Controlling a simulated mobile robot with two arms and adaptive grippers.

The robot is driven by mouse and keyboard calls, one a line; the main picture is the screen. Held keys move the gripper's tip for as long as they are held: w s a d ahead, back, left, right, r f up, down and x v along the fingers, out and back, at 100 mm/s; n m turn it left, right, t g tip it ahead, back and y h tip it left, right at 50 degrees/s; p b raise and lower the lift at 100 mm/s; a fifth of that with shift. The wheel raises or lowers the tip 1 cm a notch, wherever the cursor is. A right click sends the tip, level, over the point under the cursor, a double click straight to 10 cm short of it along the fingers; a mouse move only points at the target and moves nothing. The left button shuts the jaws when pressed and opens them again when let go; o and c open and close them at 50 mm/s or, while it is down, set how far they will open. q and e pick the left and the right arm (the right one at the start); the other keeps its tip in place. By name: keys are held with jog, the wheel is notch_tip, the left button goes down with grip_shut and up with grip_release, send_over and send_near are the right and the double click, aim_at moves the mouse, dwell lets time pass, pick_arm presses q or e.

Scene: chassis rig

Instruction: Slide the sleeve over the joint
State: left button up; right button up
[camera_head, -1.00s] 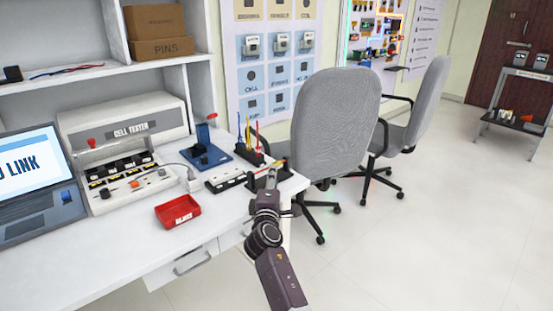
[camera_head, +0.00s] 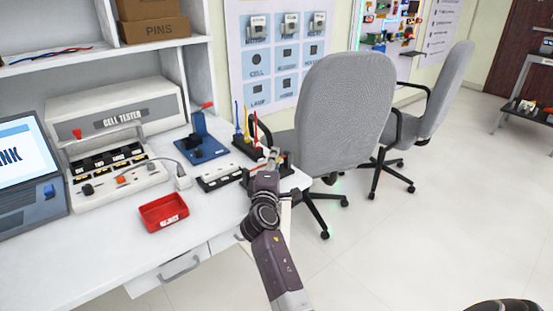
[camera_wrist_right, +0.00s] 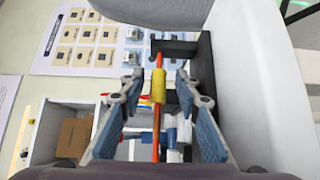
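In the right wrist view a yellow sleeve (camera_wrist_right: 159,87) sits around an orange-red wire (camera_wrist_right: 159,58), which runs on past both ends of it. My right gripper (camera_wrist_right: 158,92) is open, with one blue-padded finger on each side of the sleeve and a gap on both sides. In the head view my right gripper (camera_head: 272,158) is over the right end of the workbench, beside a black stand, and hides part of the wire there. I cannot make out the joint in the wire. My left gripper is not in view.
The white workbench (camera_head: 110,250) carries a red tray (camera_head: 163,225), a black-and-white block (camera_head: 220,178), a blue fixture (camera_head: 203,150), a cell tester (camera_head: 125,118) and a laptop (camera_head: 22,155). A grey chair (camera_head: 345,105) stands close by the bench's right end.

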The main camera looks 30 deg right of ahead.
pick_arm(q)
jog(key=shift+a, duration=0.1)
pick_arm(e)
jog(key=shift+a+r, duration=0.1)
jog(key=shift+c, duration=0.5)
grip_shut()
